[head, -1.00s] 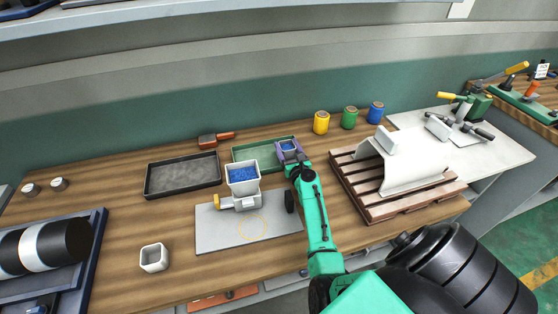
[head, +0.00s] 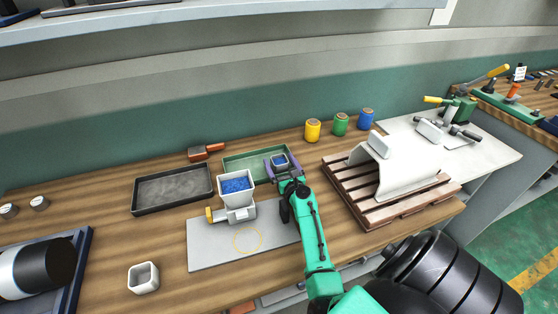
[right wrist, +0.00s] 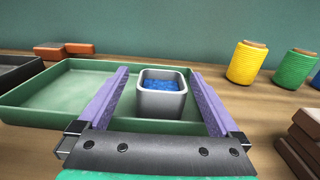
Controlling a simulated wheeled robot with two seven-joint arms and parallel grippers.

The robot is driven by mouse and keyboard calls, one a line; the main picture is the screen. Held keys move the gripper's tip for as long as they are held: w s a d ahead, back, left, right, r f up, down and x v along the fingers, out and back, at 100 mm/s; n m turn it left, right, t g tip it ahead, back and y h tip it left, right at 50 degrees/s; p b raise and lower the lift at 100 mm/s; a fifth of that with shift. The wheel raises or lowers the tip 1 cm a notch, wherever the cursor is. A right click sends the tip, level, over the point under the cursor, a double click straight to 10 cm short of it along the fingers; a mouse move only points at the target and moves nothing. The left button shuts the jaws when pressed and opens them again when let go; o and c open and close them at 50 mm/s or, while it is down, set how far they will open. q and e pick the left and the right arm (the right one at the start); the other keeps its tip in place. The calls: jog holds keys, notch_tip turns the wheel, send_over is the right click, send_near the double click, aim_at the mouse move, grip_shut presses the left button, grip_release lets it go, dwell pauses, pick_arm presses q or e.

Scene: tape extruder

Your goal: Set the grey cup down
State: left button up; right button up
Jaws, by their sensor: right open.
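The grey cup (right wrist: 162,97) holds blue pellets and stands upright at the right end of the green tray in the right wrist view. It also shows small in the head view (head: 280,161). My right gripper (head: 278,165) is open around the cup, with one purple finger on each side and a gap to each finger in the right wrist view (right wrist: 162,95). The green tray (right wrist: 60,95) lies behind and under the cup. My left gripper is not in view.
The extruder (head: 236,192), its hopper full of blue pellets, stands on a grey plate (head: 205,255) left of my right arm. A dark tray (head: 172,188) lies further left. Yellow, green and blue spools (head: 340,124) stand at the back. A wooden pallet (head: 400,212) is on the right.

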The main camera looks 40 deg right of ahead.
aim_at(282, 165)
jog(key=v, duration=0.6)
jog(key=shift+s+a, duration=0.15)
jog(key=shift+s, duration=0.15)
jog(key=shift+w, duration=0.1)
